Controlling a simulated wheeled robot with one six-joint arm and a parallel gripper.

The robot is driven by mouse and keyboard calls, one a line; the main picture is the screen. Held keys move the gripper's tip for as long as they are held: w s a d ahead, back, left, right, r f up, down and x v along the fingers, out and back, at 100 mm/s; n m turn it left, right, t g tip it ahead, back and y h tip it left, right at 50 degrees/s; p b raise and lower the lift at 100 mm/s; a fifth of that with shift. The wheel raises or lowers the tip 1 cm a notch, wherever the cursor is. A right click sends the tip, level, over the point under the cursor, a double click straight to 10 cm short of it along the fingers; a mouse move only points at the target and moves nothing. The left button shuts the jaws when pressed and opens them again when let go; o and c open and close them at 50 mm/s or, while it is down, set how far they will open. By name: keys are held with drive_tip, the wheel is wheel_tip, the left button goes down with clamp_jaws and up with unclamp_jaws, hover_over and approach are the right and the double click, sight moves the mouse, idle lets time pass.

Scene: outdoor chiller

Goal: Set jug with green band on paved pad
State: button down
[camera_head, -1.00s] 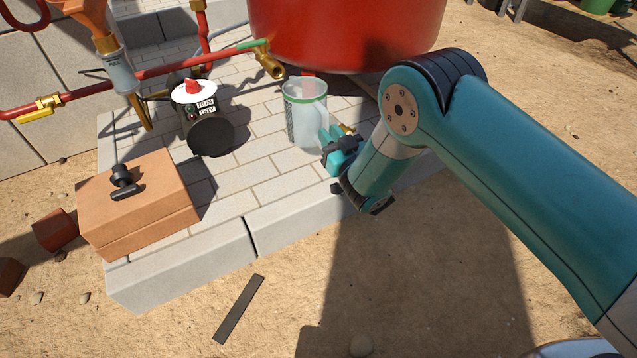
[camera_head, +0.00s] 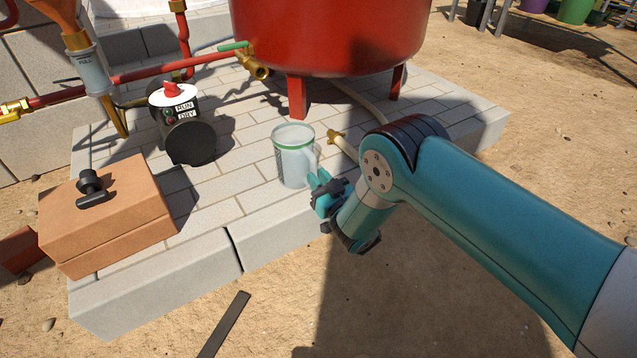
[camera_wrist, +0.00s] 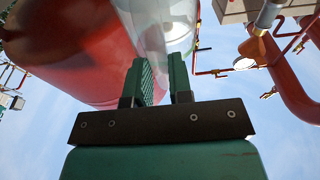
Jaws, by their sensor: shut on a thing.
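The clear jug with the green band (camera_head: 293,160) is upright over the front part of the paved pad (camera_head: 218,190), close to its front edge. I cannot tell whether its base touches the paving. My gripper (camera_head: 320,186) is at the jug's right side, shut on it, apparently at the handle, which the fingers mostly hide. In the wrist view the jug's clear wall (camera_wrist: 155,25) rises just beyond the two green fingers (camera_wrist: 160,82).
A red tank (camera_head: 325,35) on legs stands behind the jug. A black pump (camera_head: 190,140) is to the left, and a terracotta box (camera_head: 105,220) is at the pad's left front. A brass-ended hose (camera_head: 343,145) lies right of the jug. Paving between pump and jug is clear.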

drive_tip(key=shift+r, duration=0.1)
drive_tip(key=c, duration=1)
unclamp_jaws()
drive_tip(key=shift+c, duration=0.2)
